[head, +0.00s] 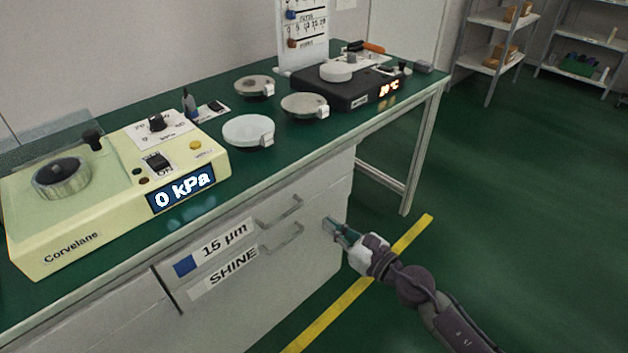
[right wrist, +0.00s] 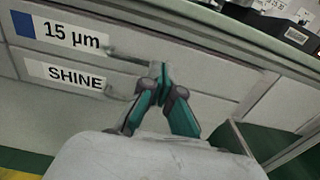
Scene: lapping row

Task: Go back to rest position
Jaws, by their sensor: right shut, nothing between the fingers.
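My right gripper (head: 334,228) is in front of the drawer cabinet below the bench, to the right of the drawer handles in the head view. In the right wrist view its two teal fingers (right wrist: 161,80) meet at the tips, with nothing between them. The drawer labelled 15 µm (head: 224,242) and the drawer labelled SHINE (head: 232,272) look closed, each with a metal handle. I cannot tell whether the fingertips touch the cabinet front. My left gripper is not in view.
The green bench top (head: 215,133) carries a pale yellow machine (head: 107,224) reading 0 kPa, several round discs and a black hot plate (head: 346,94). Shelves (head: 490,45) stand at the back right. The green floor (head: 510,200) on the right is clear, with a yellow line (head: 330,313) along the bench.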

